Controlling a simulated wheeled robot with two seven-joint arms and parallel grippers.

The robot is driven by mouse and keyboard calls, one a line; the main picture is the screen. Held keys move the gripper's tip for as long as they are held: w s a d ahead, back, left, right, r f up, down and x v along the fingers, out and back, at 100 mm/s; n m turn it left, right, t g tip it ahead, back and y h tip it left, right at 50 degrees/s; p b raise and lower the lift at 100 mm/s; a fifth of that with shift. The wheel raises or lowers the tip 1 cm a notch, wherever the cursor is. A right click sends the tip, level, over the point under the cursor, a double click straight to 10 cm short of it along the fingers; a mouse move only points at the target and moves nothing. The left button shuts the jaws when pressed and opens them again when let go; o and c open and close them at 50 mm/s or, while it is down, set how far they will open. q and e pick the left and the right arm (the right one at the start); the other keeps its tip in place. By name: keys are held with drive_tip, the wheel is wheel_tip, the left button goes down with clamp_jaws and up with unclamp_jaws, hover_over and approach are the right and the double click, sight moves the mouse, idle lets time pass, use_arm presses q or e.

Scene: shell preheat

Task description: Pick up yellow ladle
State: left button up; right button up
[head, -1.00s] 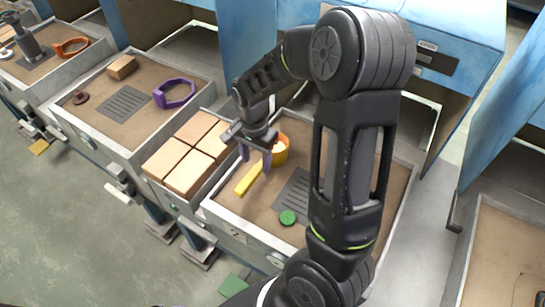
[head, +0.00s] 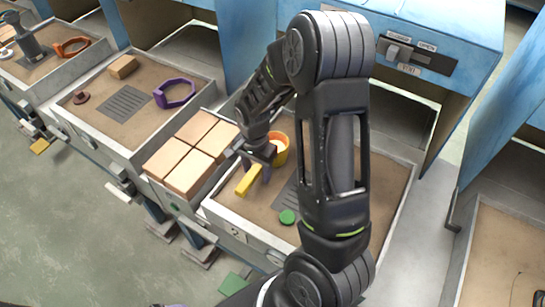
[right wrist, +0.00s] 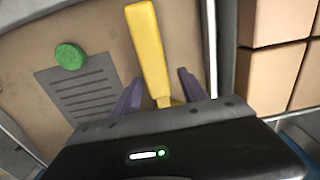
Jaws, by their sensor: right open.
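The yellow ladle (head: 247,181) lies in the tray at the centre of the head view, its handle toward the front left and its round orange-yellow cup (head: 279,147) behind. My right gripper (head: 257,168) is over the handle, its purple fingers pointing down. In the right wrist view the yellow handle (right wrist: 149,50) runs between the two open purple fingers (right wrist: 154,92), with a gap on each side. The cup is hidden there by my gripper body. My left gripper does not show.
The tray (head: 235,221) also holds a green disc (head: 288,217) and a grey slotted plate (right wrist: 85,92). Tan blocks (head: 190,172) stand in the compartment to the left. A purple ladle-like piece (head: 174,93) lies in the farther left tray. Blue cabinet walls rise behind.

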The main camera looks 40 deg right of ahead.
idle(0.4)
clamp_jaws()
idle(0.4)
